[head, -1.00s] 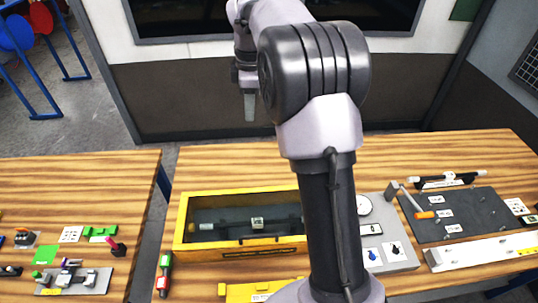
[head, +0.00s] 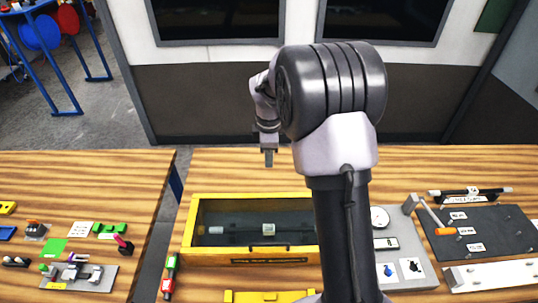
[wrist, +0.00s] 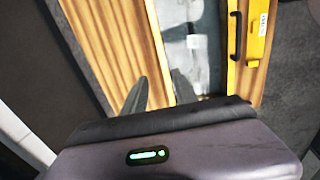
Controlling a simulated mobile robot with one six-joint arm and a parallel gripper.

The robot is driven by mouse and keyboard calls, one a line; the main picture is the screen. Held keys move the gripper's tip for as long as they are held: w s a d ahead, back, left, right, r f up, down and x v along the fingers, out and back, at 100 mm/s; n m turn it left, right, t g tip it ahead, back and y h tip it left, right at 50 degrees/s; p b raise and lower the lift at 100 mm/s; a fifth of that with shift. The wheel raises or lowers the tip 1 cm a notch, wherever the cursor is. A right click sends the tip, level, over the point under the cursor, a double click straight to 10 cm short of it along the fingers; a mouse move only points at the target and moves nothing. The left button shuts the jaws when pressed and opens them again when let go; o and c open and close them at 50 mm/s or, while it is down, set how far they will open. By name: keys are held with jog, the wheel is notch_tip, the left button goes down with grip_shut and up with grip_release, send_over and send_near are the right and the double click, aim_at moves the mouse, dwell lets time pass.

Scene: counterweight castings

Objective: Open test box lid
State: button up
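The test box (head: 190,232) is a long yellow box on the wooden table, with a dark see-through pane in a yellow frame on top. The lid appears down. A rod and a small pale tag show through the pane. In the wrist view the box's yellow edge (wrist: 250,75) carries a black handle (wrist: 234,35) and a white label. My gripper (head: 268,158) hangs behind the box's far edge in the head view, apart from it. In the wrist view my gripper (wrist: 160,90) has its two fingers apart with nothing seen between them.
A yellow piece (head: 270,297) lies in front of the box. A red and green handle (head: 169,277) lies at its left. A grey panel with a dial (head: 379,217) and a dark board (head: 470,234) stand right. A second table (head: 75,190) is at left.

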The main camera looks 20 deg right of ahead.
jog(key=shift+c, duration=0.4)
grip_shut()
dwell(1.0)
jog(key=shift+o, duration=0.4)
grip_release()
jog(key=shift+r, duration=0.1)
notch_tip(320, 180, up, 17)
jog(key=s+a+p, duration=0.1)
jog(key=s+p, duration=0.1)
jog(key=shift+s, duration=0.2)
